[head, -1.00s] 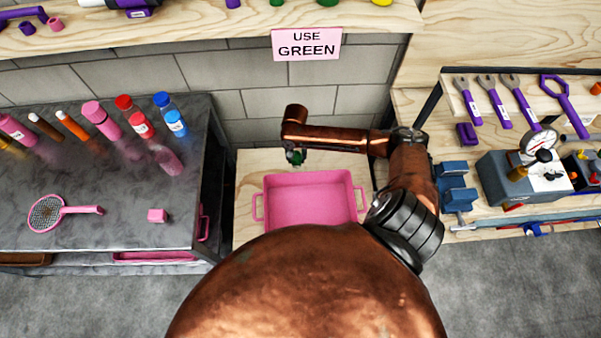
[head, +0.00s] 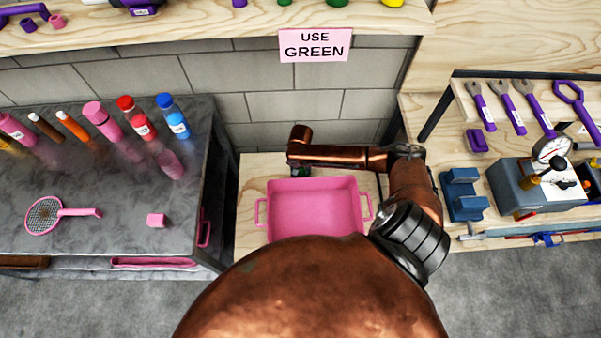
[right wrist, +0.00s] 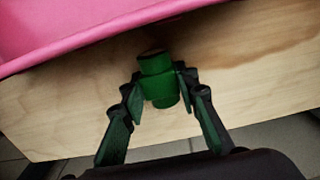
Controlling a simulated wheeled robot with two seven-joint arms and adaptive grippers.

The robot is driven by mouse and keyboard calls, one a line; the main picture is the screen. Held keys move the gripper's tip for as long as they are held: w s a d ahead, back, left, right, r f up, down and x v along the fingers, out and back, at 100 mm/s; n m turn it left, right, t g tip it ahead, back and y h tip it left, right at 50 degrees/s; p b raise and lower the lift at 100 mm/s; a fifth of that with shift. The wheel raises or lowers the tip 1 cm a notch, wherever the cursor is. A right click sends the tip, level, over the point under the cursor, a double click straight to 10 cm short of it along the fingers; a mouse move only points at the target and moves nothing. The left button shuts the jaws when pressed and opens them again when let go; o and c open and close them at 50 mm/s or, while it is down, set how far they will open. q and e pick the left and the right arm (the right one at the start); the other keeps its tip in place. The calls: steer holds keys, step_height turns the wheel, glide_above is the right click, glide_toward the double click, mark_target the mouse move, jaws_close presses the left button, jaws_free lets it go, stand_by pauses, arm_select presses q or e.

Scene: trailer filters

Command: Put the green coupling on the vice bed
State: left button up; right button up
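The green coupling (right wrist: 158,82) is a short stepped cylinder between the fingertips of my right gripper (right wrist: 159,90) in the right wrist view. The fingers press on it from both sides, over bare wood beside a pink tray. In the head view my right gripper (head: 300,171) is a small dark shape at the tray's far left corner, under my copper arm; the coupling is hardly discernible there. The blue vice (head: 463,194) stands on the right bench, well to the right of the gripper, its bed between two blue jaws. My left gripper is out of view.
The pink tray (head: 314,183) sits on a low wooden surface. A grey box with a dial gauge (head: 551,150) stands right of the vice, with purple wrenches (head: 517,115) behind. A "USE GREEN" sign (head: 315,45) hangs from the upper shelf. Bottles stand on the left table (head: 110,205).

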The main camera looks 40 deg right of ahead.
steer(key=o, duration=0.5)
steer(key=shift+c, duration=0.2)
